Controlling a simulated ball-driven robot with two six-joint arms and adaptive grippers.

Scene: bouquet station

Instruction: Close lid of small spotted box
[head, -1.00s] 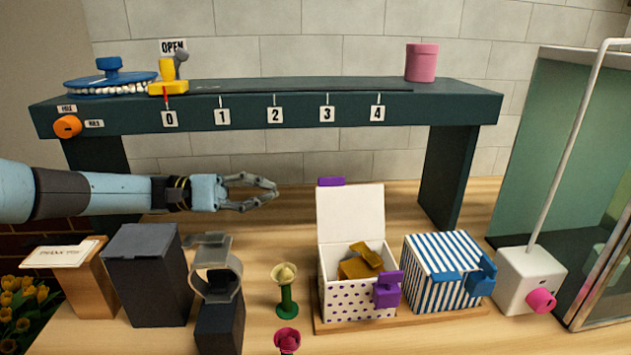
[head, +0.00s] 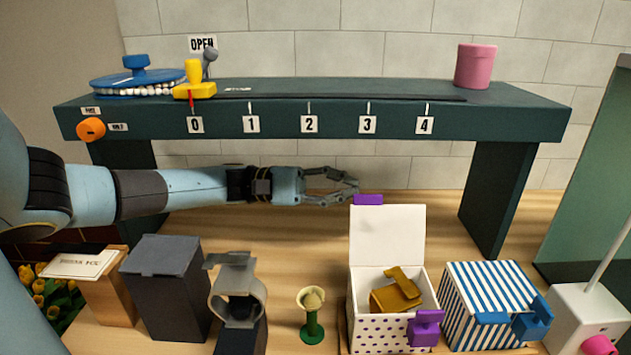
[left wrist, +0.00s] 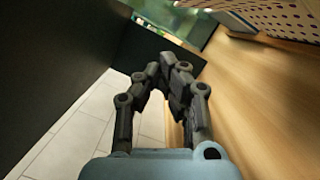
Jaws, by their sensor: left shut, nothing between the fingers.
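The small spotted box (head: 384,333) is white with purple dots and stands on the table at the lower right in the head view. Its white lid (head: 387,234) stands upright at the back, so the box is open. A purple clasp (head: 425,328) is on its front, and a purple tab (head: 368,199) shows at the lid's top edge. Brown-gold pieces (head: 398,291) lie inside. My left gripper (head: 352,187) is shut and empty, just left of and behind the lid's top. The spotted side also shows at the top of the left wrist view (left wrist: 280,17). My right gripper is not in view.
A blue-striped box (head: 492,303) stands just right of the spotted box. A green stand (head: 312,318), a grey holder (head: 238,290) and a dark box (head: 165,288) stand to the left. A dark green shelf (head: 310,125) spans behind my gripper.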

